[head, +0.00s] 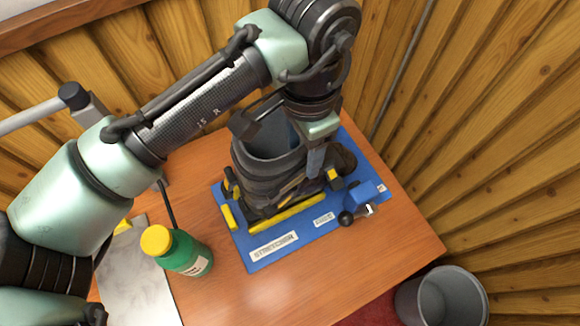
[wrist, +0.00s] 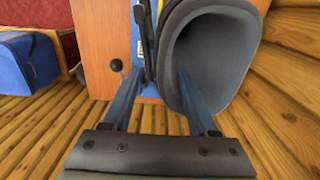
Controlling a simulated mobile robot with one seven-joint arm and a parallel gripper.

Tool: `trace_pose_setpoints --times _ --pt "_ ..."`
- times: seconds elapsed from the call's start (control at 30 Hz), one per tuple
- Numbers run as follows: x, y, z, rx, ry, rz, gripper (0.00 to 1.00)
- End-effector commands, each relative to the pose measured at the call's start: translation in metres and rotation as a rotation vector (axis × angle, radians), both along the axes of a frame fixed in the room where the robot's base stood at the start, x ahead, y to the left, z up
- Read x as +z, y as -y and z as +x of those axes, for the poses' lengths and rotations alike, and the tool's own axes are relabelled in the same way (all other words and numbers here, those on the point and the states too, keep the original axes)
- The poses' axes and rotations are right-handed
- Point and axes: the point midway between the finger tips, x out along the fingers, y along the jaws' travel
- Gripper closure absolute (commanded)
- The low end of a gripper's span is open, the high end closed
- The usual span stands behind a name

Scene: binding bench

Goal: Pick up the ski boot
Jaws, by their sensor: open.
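The dark grey ski boot (head: 262,178) stands upright on a blue base plate (head: 300,233) marked "STRETCHER", with its open top facing up. In the wrist view the boot's wide grey-lined opening (wrist: 228,58) fills the upper right. My gripper (head: 306,155) is at the boot's upper cuff, on its right side in the head view. In the wrist view my gripper (wrist: 160,80) has its two fingers spread. The right finger reaches into the opening and the left one is outside, with the cuff edge between them. Contact cannot be told. My arm hides part of the boot's top.
A blue block with a black knob (head: 347,218) sits on the plate's right side. A green bottle with a yellow cap (head: 183,252) and a metal sheet (head: 135,280) are at the left. Wooden walls stand close behind and right. A grey bin (head: 445,298) stands beside the bench.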

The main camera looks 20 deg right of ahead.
Motion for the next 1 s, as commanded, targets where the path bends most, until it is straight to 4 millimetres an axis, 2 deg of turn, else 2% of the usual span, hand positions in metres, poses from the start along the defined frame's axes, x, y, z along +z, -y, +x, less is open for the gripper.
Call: trace_pose_setpoints --times 0.2,0.47,0.8,1.0 --pt "-0.025 0.001 0.001 0.0 0.0 0.001 0.41" --pt "-0.028 0.001 0.001 0.0 0.0 0.0 0.41" --pt "-0.027 0.001 0.001 0.0 0.0 0.0 1.0" --pt "-0.027 0.001 0.001 0.0 -0.002 0.001 1.0"
